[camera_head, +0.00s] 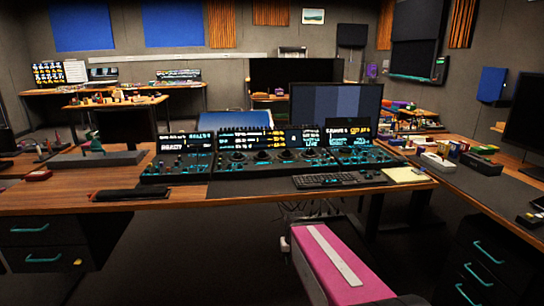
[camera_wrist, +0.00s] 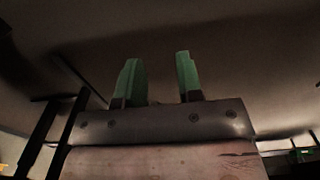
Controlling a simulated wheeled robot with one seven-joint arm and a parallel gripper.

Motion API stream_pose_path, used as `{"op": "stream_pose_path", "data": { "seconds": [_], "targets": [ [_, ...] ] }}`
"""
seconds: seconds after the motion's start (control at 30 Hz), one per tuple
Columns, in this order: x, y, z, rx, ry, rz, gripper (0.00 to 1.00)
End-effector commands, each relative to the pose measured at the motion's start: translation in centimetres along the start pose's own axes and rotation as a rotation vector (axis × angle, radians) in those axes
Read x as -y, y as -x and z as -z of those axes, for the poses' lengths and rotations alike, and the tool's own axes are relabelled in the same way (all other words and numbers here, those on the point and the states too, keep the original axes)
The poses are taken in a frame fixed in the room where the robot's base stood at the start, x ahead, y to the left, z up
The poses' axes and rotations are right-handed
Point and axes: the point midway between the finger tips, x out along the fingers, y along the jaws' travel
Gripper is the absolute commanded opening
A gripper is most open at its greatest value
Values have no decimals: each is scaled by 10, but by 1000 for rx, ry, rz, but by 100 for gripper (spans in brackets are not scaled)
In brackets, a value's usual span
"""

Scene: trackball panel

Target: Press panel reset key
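The control panel (camera_head: 262,162) stands on the wooden desk in the head view. It is a wide dark console with lit cyan and yellow displays, small keys and several dark round trackballs. The reset key is too small to tell apart from the other controls. My gripper (camera_wrist: 158,68) shows only in the wrist view. Its two green fingers stand apart with nothing between them. A plain dark surface fills the view beyond the fingers. The panel does not show in the wrist view, so I cannot tell the gripper's distance from it.
A keyboard (camera_head: 338,180) lies in front of the panel's right part, beside a yellow notepad (camera_head: 405,175). A dark flat case (camera_head: 131,194) lies at the front left of the desk (camera_head: 60,198). A large monitor (camera_head: 335,104) stands behind. Drawers flank the dark floor below.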

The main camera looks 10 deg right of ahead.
Motion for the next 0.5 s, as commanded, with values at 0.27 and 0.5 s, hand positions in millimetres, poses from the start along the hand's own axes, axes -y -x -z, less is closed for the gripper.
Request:
{"op": "stream_pose_path", "data": {
  "seconds": [0.27, 0.5],
  "targets": [
    [0, 0, 0, 0, 0, 0, 0],
    [0, 0, 0, 0, 0, 0, 0]
  ]
}}
